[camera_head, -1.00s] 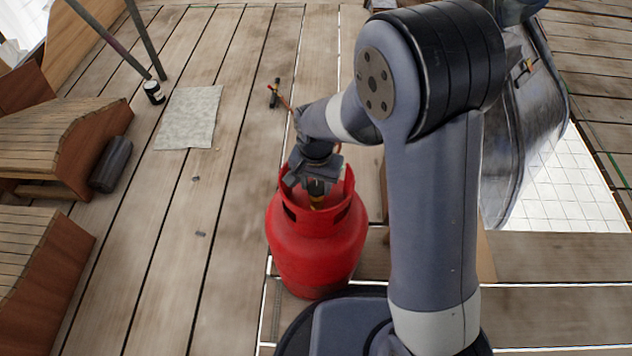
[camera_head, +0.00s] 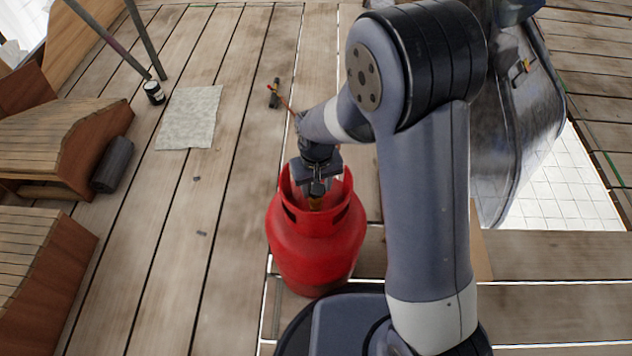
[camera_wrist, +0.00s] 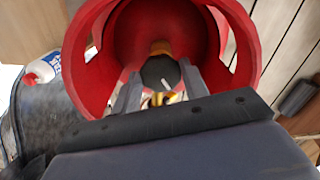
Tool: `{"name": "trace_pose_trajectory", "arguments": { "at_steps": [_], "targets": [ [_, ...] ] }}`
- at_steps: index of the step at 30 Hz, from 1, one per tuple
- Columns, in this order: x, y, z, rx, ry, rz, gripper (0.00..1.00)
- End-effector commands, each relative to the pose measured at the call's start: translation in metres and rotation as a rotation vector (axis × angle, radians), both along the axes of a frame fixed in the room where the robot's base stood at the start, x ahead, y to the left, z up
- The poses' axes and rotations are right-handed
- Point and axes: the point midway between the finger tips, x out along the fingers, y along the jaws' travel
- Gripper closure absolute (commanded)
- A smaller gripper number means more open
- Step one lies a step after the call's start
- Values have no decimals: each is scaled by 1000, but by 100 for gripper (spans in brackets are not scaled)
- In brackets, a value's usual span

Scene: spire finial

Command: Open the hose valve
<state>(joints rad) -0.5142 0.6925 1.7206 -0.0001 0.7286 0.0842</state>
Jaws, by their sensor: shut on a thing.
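A red gas cylinder (camera_head: 315,240) stands upright on the plank deck, with a red collar around its top. My gripper (camera_head: 317,186) reaches down into the collar from above. In the wrist view my gripper (camera_wrist: 160,88) has its two fingers on either side of a dark round valve knob (camera_wrist: 160,71) inside the collar and is shut on it. Brass parts (camera_wrist: 163,98) show between the fingers. The fingers hide part of the knob, and how far it is turned cannot be seen.
A torch-like tool (camera_head: 275,93) lies on the deck beyond the cylinder. A grey cloth (camera_head: 190,117), a small dark can (camera_head: 154,92) and a dark roll (camera_head: 112,165) lie to the left, near wooden benches. A large dark metal sheet (camera_head: 520,120) stands right of my arm.

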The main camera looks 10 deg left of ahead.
Motion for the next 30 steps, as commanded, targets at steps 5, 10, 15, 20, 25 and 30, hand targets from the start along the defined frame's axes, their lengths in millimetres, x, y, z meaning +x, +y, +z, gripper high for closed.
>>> {"name": "trace_pose_trajectory", "arguments": {
  "at_steps": [5,10,15,20,25,30],
  "targets": [
    [0,-1,1,0,0,151,81],
    [1,-1,1,0,0,274,81],
    [1,-1,1,0,0,364,81],
    [1,-1,1,0,1,417,81],
    [1,-1,0,0,0,443,81],
    [1,-1,0,0,0,448,81]
  ]
}}
